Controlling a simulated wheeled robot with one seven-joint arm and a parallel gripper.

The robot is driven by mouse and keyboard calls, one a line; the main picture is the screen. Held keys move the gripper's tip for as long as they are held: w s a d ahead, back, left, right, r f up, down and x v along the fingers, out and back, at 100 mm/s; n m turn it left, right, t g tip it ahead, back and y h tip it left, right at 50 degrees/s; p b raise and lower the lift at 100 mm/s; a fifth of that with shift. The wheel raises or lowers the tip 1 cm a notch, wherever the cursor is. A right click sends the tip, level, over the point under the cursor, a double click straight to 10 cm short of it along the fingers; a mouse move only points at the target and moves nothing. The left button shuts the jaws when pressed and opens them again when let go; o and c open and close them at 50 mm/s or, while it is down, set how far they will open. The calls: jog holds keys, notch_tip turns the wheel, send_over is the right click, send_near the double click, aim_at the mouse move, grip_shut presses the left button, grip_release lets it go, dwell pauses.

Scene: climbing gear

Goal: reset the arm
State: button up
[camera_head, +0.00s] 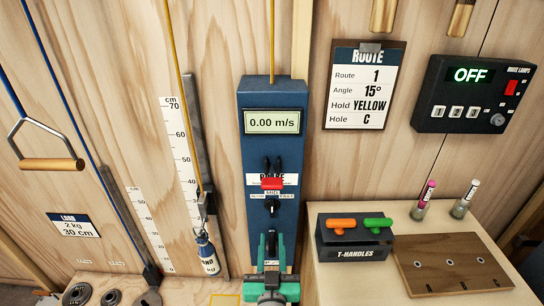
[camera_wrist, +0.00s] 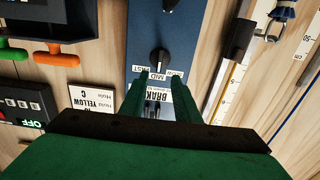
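My gripper (camera_head: 271,252) is at the bottom middle of the head view, in front of the lower part of a blue panel (camera_head: 256,230). Its two green fingers are apart and nothing shows held between them. In the wrist view, the open gripper (camera_wrist: 161,82) points at the same blue panel, which looks upside down there. A black knob (camera_wrist: 159,61) with SLOW, MID and FAST marks lies just beyond the fingertips. I cannot tell the exact gap or whether they touch it. The panel's display (camera_head: 272,122) reads 0.00 m/s.
A T-handles block (camera_head: 350,248) with orange and green handles, a wooden board (camera_head: 450,264) and two small bottles stand on the right table. A lamp box (camera_head: 470,95) reads OFF. Left of the panel are a scale (camera_head: 180,150), cords, a hanging weight (camera_head: 207,255) and a wooden-grip handle (camera_head: 50,164).

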jog(key=s+f+g, duration=0.1)
jog(key=s+f, duration=1.1)
jog(key=s, duration=0.5)
jog(key=s+f+g, duration=0.1)
jog(key=s, duration=1.8)
jog(key=shift+s+f+g, duration=0.3)
jog(key=shift+s, duration=0.1)
